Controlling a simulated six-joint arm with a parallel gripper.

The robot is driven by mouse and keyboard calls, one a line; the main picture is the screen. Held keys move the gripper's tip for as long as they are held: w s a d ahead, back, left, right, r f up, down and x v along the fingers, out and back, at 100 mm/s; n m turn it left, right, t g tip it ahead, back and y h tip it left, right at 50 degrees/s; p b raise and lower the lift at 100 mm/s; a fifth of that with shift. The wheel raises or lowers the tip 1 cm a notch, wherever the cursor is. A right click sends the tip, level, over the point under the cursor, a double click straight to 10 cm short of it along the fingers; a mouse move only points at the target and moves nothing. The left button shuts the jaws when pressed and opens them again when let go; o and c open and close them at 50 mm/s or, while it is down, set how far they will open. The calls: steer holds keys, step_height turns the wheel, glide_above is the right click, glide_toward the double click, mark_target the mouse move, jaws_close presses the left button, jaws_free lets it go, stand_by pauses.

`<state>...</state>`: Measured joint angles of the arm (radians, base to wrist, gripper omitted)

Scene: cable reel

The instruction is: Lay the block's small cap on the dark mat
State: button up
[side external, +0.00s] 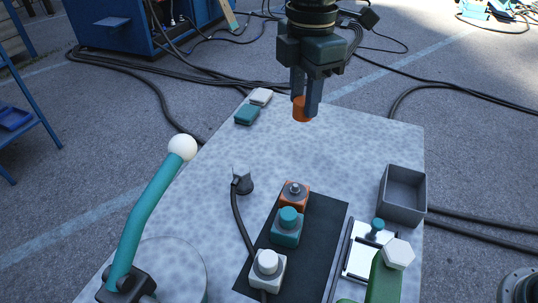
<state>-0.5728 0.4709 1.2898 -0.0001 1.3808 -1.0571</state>
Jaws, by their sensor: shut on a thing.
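My gripper (304,108) is shut on a small orange cap (301,110), which hangs between the fingertips over the far part of the table; its exact height is hard to tell. The dark mat (325,232) lies nearer the camera, below the gripper in the picture. An orange block (293,200) at the mat's far end has a bare grey metal top with no cap on it. A teal block (286,236) with a teal cap and a white block (267,272) with a white cap stand in line in front of it. The mat's right strip is bare.
A grey open box (403,205) and a white plate with a teal knob (360,258) lie right of the mat. A green post with a white knob (397,253) stands front right. A teal lever (143,222) rises at left. A black plug (241,180) with cable sits left of the mat.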

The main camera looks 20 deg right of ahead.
steer(key=shift+s, duration=0.1)
stand_by(0.3)
steer(key=shift+s+a+f, duration=0.1)
steer(key=shift+s+f, duration=0.15)
steer(key=shift+s, duration=0.5)
steer(key=s+d+f, duration=0.1)
steer(key=s+f, duration=0.3)
steer(key=s, duration=0.7)
steer(key=shift+s+m, duration=0.25)
steer(key=shift+m, duration=0.15)
steer(key=shift+f, duration=0.1)
glide_above(325, 252)
step_height(325, 252, down, 16)
steer(key=shift+r, duration=0.15)
steer(key=shift+f, duration=2.1)
steer(key=shift+f, duration=0.1)
